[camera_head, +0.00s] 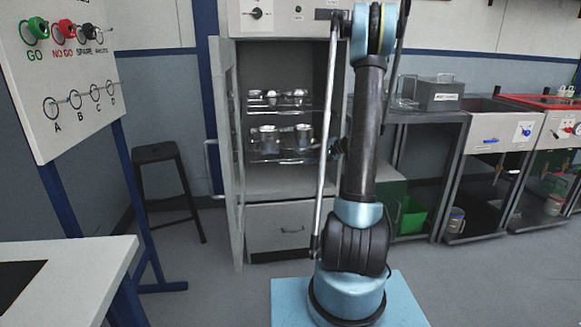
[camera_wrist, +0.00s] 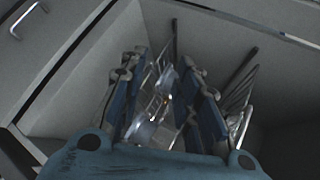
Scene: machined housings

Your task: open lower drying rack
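The lower drying rack (camera_head: 262,158) is a wire shelf inside the open cabinet, with several metal housings (camera_head: 268,139) standing on it. The upper rack (camera_head: 290,109) above it also carries metal parts. In the head view my arm covers the right side of the cabinet and I cannot make out my fingers clearly. In the wrist view my gripper (camera_wrist: 162,85) has its two blue fingers spread apart. Wire bars and shiny metal parts (camera_wrist: 155,108) show between and beyond them. I cannot tell whether a finger touches a rack.
The cabinet door (camera_head: 231,150) stands open at the left. A black stool (camera_head: 160,155) stands at the left, and a workbench (camera_head: 80,262) is at the front left. Sinks (camera_head: 500,130) line the right.

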